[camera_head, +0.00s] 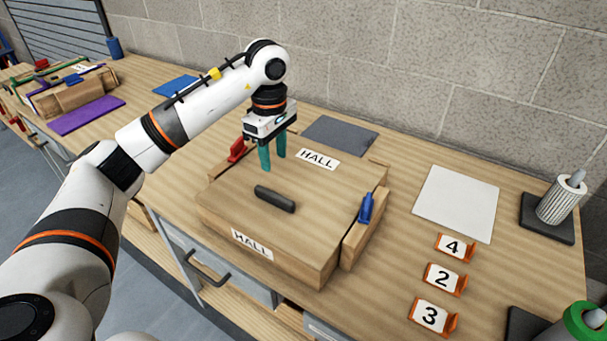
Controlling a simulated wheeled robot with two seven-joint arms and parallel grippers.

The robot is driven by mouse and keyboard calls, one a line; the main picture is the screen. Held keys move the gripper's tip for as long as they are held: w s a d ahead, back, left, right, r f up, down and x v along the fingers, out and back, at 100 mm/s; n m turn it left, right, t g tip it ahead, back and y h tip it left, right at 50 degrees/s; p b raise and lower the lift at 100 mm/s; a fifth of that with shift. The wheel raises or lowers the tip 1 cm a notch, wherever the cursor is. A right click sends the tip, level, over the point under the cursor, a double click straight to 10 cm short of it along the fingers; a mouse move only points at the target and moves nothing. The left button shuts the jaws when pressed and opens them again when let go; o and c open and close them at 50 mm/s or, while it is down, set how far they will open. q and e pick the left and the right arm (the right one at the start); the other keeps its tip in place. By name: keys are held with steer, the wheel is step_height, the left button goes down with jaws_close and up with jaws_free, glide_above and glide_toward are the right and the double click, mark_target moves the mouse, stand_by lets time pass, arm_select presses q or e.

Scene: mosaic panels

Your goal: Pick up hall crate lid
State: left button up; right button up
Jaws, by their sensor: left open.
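The hall crate (290,260) is a wooden box on the bench, with a HALL label on its front. Its lid (325,200) lies on top, with a second HALL label near the back edge and a black bar handle (274,199) in the middle. A red latch (237,149) is at the crate's left side and a blue latch (366,208) at its right. My left gripper (271,165) points down over the back left part of the lid, behind the handle. Its green fingers are apart and empty. My right gripper is not in view.
Number stands 4 (454,247), 2 (445,279) and 3 (433,316) stand right of the crate. A white sheet (455,203) and a ribbed white cylinder (561,200) are farther back. A dark grey mat (340,134) lies behind the crate. A purple mat (87,115) is at left.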

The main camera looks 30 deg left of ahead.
arm_select(q)
steer(key=p, duration=0.2)
glide_above(274, 194)
steer(key=f, duration=0.4)
steer(key=shift+s+f, duration=0.35)
steer(key=f+p, duration=0.1)
steer(key=f, duration=0.2)
steer(key=f+p, duration=0.1)
steer(key=f, duration=0.1)
steer(key=shift+w+p, duration=0.3)
steer(key=shift+f, duration=0.5)
steer(key=shift+w, duration=0.1)
steer(key=c, duration=0.9)
jaws_close()
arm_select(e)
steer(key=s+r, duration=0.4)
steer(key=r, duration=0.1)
arm_select(q)
steer(key=shift+r, duration=0.1)
